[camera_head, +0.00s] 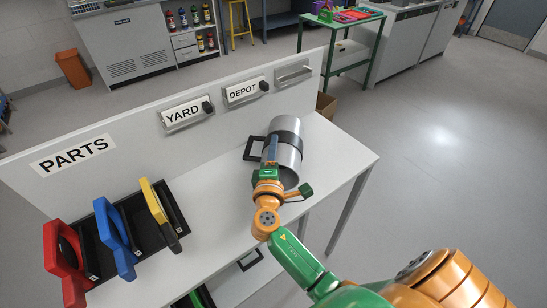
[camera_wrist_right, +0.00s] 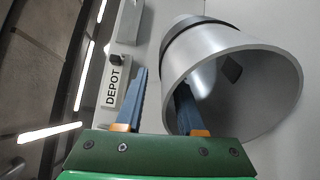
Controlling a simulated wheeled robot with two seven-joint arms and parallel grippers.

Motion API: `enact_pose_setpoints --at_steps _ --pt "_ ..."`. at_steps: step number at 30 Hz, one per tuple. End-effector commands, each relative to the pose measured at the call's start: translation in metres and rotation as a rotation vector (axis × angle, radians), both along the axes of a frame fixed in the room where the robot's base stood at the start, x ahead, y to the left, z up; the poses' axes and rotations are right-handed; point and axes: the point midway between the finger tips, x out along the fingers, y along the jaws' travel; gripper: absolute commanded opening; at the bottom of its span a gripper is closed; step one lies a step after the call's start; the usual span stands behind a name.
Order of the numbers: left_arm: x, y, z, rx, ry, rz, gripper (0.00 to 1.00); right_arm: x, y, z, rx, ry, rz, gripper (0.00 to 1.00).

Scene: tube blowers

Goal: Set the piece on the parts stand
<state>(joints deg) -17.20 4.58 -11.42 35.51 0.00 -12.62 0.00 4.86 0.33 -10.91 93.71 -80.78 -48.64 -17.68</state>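The piece appears to be a silver tube (camera_head: 283,150) with a dark band and a black handle (camera_head: 251,148), lying at the right end of the white table. Its open mouth faces the camera in the right wrist view (camera_wrist_right: 250,75). My right gripper (camera_head: 269,150) is at the tube's near left side. In the right wrist view its fingers (camera_wrist_right: 162,85) are apart: one is outside the rim with a gap, and the other appears inside the mouth. The parts stand seems to be the black rack (camera_head: 147,237) under the PARTS sign, at the left. My left gripper is not in view.
Red (camera_head: 66,260), blue (camera_head: 115,238) and yellow (camera_head: 153,200) handled pieces stand in the rack. A white back panel (camera_head: 130,120) with YARD (camera_head: 185,113) and DEPOT (camera_head: 245,91) labels runs behind. Bare tabletop (camera_head: 215,200) lies between rack and tube.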

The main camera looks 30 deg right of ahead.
Motion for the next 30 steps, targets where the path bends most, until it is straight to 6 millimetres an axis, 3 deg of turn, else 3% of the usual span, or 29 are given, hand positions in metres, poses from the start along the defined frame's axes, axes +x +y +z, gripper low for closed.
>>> enact_pose_setpoints --at_steps 15,20,30 --pt "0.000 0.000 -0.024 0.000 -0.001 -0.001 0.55 -0.081 0.062 -0.002 0.002 0.001 0.002 0.37" --pt "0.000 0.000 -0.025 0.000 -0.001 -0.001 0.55 -0.091 0.068 0.001 0.002 0.000 0.000 0.37" --pt "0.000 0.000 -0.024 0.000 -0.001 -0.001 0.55 -0.091 0.068 0.002 0.002 -0.001 0.000 0.37"
